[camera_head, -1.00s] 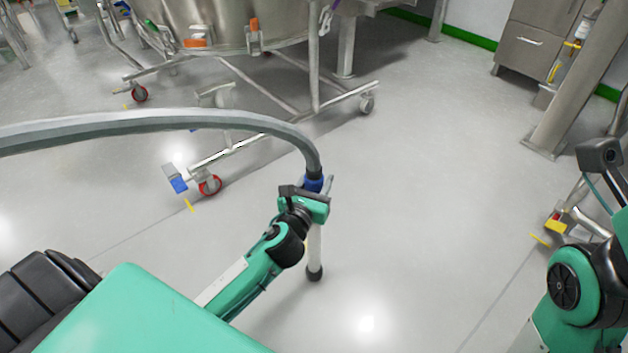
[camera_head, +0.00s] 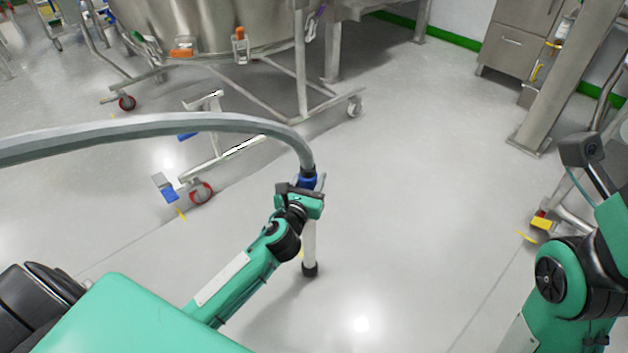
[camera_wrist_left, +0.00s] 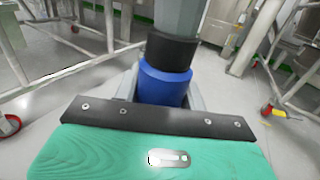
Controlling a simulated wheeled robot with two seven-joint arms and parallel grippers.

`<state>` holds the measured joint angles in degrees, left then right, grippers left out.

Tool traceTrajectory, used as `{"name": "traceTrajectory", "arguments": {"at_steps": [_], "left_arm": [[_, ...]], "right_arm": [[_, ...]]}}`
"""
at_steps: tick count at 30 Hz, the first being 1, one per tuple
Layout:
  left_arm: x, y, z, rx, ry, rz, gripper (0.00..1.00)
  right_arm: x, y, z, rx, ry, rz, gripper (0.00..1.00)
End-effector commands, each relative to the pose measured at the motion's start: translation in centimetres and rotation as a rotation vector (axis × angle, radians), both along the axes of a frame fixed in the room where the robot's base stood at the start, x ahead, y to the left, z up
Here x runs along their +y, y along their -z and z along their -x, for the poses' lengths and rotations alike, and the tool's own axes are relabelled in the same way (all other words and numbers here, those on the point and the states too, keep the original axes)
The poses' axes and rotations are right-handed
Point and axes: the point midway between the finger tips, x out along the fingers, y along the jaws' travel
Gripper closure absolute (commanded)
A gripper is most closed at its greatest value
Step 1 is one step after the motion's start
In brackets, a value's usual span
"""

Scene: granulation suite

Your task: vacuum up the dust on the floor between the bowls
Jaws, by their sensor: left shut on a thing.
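My left gripper (camera_head: 305,200) is shut on the vacuum wand (camera_head: 309,245), a pale tube with a blue collar (camera_head: 308,176) and a dark nozzle end. The wand stands roughly upright, its nozzle (camera_head: 310,270) at or just above the floor; I cannot tell if it touches. A thick grey hose (camera_head: 150,128) arches from the collar to the left. The blue collar also shows in the left wrist view (camera_wrist_left: 165,84). A large steel bowl (camera_head: 200,22) on a wheeled frame stands behind. I cannot make out dust on the floor. My right gripper is out of view; only its arm shows.
The bowl frame's red caster (camera_head: 201,192) with a blue pedal is left of the wand. Another wheeled frame with a red and yellow pedal (camera_head: 543,222) stands at right, near a steel post (camera_head: 560,80). The grey floor (camera_head: 420,180) between is open.

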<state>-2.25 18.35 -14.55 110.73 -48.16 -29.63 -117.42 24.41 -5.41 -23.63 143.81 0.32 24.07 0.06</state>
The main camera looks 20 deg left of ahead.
Motion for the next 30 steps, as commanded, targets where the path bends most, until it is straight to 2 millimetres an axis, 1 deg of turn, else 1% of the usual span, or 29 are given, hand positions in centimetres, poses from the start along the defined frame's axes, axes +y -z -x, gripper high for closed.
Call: {"name": "traceTrajectory", "arguments": {"at_steps": [1, 12, 30], "left_arm": [[0.4, -0.3, -0.2, -0.001, -0.001, -0.001, 0.82], [3.1, -0.3, -1.3, -0.002, -0.001, -0.001, 0.82], [7.3, -0.2, -3.1, -0.001, -0.001, 0.000, 0.82]], "right_arm": [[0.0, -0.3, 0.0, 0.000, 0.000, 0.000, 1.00], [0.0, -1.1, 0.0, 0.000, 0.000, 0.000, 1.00], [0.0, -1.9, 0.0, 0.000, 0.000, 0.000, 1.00]]}}
